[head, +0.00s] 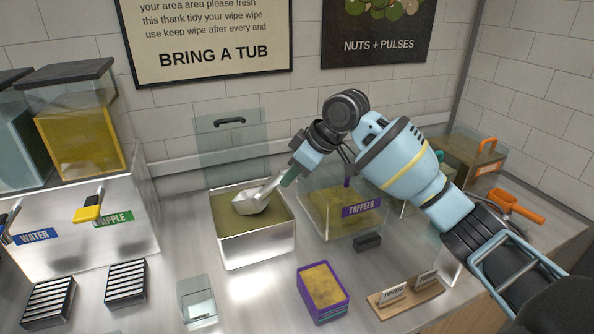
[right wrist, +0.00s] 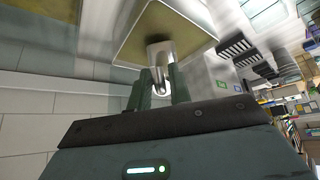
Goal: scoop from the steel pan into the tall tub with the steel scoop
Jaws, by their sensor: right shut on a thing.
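The steel pan (head: 257,250) stands mid-counter, filled with an olive-brown fine material; its rim also shows in the right wrist view (right wrist: 122,60). My right gripper (head: 288,179) is shut on the handle of the steel scoop (head: 250,204), above the pan's right back side. The scoop's bowl is at the surface of the material; I cannot tell whether it is loaded. In the right wrist view the gripper fingers (right wrist: 158,92) close around the scoop's handle (right wrist: 159,72). A clear, upright tub (head: 198,305), apparently the tall tub, stands empty-looking at the front left of the pan. My left gripper is not in view.
A clear lid (head: 227,150) stands upright behind the pan. The toffees bin (head: 330,215) is to its right, under my right arm. A filled purple tub (head: 322,290) and a label stand (head: 405,297) are in front. Drink dispensers (head: 80,125) and slotted trays (head: 126,283) are left.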

